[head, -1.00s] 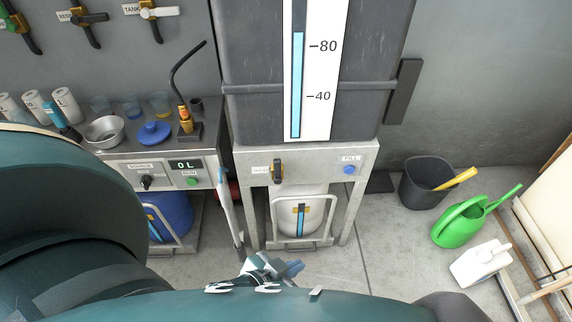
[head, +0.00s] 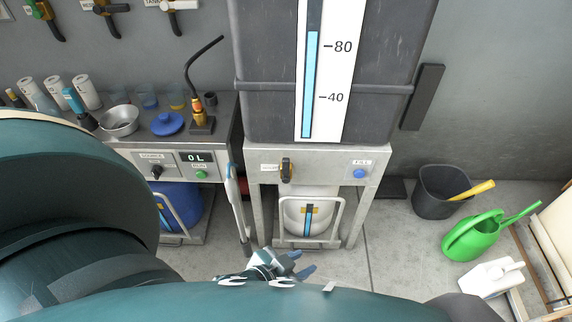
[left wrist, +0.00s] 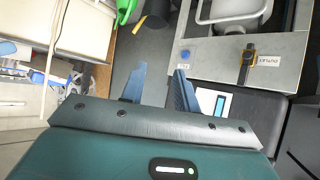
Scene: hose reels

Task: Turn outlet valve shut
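The outlet valve (head: 287,170) is a small black and orange handle on the steel panel below the grey tank (head: 265,60). Its lever stands about upright in the head view. It also shows in the left wrist view (left wrist: 247,62), beside its label. My left gripper (head: 292,265) is in front of and below the valve panel, apart from it. In the left wrist view its two blue fingers (left wrist: 158,88) are spread with nothing between them. My right gripper is not in view.
A blue fill button (head: 359,173) is on the same panel, to the right. A white container (head: 308,215) stands behind a rail below. To the left is a bench with a display (head: 196,157). A dark bucket (head: 440,190) and green watering can (head: 472,236) stand at right.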

